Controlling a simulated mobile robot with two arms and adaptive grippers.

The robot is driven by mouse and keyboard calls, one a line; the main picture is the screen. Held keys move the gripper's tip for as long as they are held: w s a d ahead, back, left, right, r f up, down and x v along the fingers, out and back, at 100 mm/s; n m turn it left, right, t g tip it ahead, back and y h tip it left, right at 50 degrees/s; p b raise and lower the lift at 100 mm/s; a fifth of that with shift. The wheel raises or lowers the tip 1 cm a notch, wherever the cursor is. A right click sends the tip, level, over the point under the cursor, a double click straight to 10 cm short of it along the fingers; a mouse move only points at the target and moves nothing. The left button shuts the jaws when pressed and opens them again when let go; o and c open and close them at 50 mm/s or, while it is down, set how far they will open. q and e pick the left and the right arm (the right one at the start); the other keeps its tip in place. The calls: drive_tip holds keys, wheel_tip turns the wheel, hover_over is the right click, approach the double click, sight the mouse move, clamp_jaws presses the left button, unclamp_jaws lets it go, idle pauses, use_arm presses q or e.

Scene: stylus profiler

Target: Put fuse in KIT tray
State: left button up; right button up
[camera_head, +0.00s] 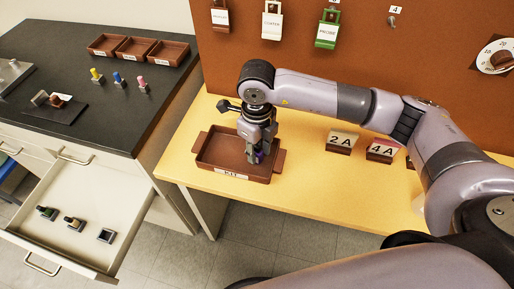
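The KIT tray (212,160) is a brown, shallow, open box with side handles and a white front label, standing on the yellow wooden table. My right gripper (259,157) points down over the right part of the tray, its fingertips low, near the tray's front wall. A small purple piece, possibly the fuse (259,156), shows between the fingertips. The fingers hide most of it, so I cannot tell whether they grip it or whether it touches the tray floor. My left gripper is not in view.
Labelled blocks 2A (341,142) and 4A (381,151) stand right of the tray. The black bench (150,112) at left bears three small trays and yellow, blue and pink-topped pieces. An open drawer (85,190) holds several small items. Tags hang on the brown board (300,65).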

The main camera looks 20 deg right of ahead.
sight(257, 146)
drive_tip(key=shift+o, duration=0.7)
drive_tip(key=shift+r, duration=0.1)
drive_tip(key=shift+r, duration=0.25)
wheel_tip(257, 146, up, 12)
drive_tip(key=b, duration=0.1)
drive_tip(key=shift+f+b, duration=0.15)
drive_tip(key=shift+b, duration=0.15)
